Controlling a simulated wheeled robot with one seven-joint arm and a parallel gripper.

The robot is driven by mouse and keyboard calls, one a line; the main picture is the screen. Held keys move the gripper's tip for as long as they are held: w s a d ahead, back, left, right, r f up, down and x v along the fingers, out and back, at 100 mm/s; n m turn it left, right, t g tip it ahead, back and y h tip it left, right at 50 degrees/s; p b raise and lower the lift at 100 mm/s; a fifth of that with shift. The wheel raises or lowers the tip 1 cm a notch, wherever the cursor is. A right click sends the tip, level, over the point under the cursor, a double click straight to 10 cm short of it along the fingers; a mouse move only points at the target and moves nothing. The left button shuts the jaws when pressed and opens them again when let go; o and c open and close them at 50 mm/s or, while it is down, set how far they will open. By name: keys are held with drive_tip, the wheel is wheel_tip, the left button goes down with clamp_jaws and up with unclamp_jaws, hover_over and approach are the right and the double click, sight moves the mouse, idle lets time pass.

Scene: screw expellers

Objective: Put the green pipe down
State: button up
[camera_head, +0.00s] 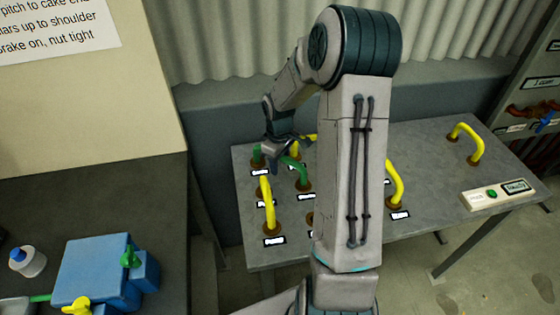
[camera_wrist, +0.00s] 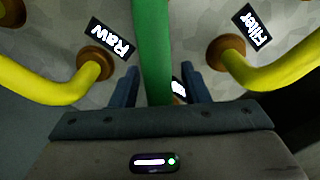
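The green pipe (camera_head: 297,170) is a bent tube at the left side of the grey table (camera_head: 350,258). Its right end meets a brown socket; a green upright piece (camera_head: 257,152) shows at left, and the middle is hidden by my gripper. My gripper (camera_head: 284,152) is over the pipe. In the wrist view the green pipe (camera_wrist: 152,45) passes between the two fingers of my gripper (camera_wrist: 160,75). A gap shows between the pipe and the right finger, so the fingers look open around it. Brown sockets labelled Raw (camera_wrist: 95,62) and Filter (camera_wrist: 226,52) are on either side.
Yellow pipes stand close by: one front left (camera_head: 267,205), one right of my arm (camera_head: 396,185), one far right (camera_head: 470,135). A control box (camera_head: 498,195) sits at the table's right edge. A blue machine (camera_head: 95,272) is on the dark bench at left.

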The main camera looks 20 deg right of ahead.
drive_tip(key=shift+r, duration=0.15)
wheel_tip(320, 180, up, 12)
drive_tip(key=shift+f, duration=0.1)
drive_tip(key=s+a+r+m+t, duration=0.1)
drive_tip(key=s+a+r+m, duration=0.1)
drive_tip(key=s, duration=0.5)
drive_tip(key=s+a+r+m+t, duration=0.1)
drive_tip(key=s+a+r+m, duration=0.1)
drive_tip(key=s+a, duration=0.2)
drive_tip(key=s+a+r+m+t, duration=0.1)
drive_tip(key=s+a+r+m, duration=0.1)
drive_tip(key=s, duration=0.8)
drive_tip(key=shift+s+a+r+m, duration=0.4)
drive_tip(key=shift+a+m, duration=0.1)
drive_tip(key=shift+a, duration=0.6)
